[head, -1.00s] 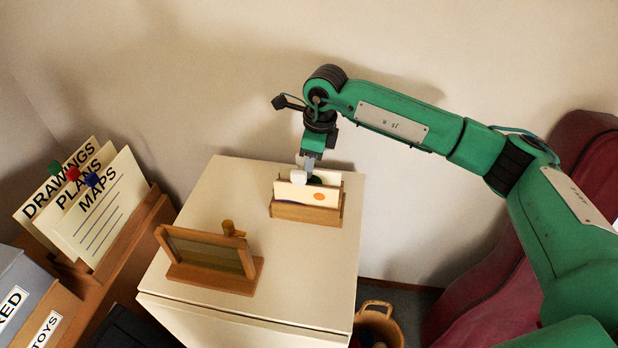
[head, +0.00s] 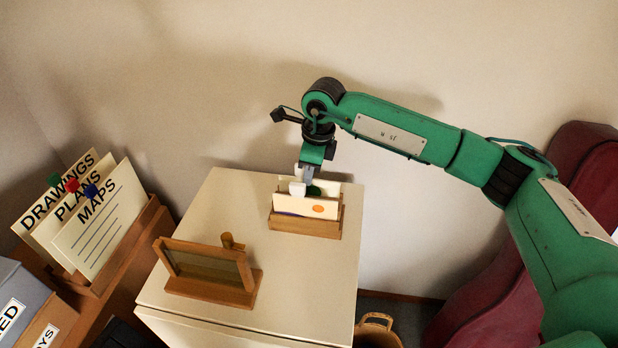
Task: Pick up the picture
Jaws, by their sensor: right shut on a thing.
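The picture (head: 291,206), a pale card with an orange spot and a dark blue patch low at its left, stands in a small wooden holder (head: 305,229) on the cream cabinet. My right gripper (head: 307,184) points down at the top edge of the cards from behind and is shut, apparently on the picture. A white tab (head: 297,188) and a dark green tab (head: 314,191) show at the fingertips. Another pale card stands behind, partly covered. The exact contact is too small to tell. My left gripper is not in view.
A wooden frame on a stand (head: 211,289) sits on the cabinet top (head: 190,222), front left. Large labelled cards (head: 102,228) stand in a rack at left. A wicker basket (head: 378,325) and dark red furniture (head: 520,240) are at right. The cabinet's middle is bare.

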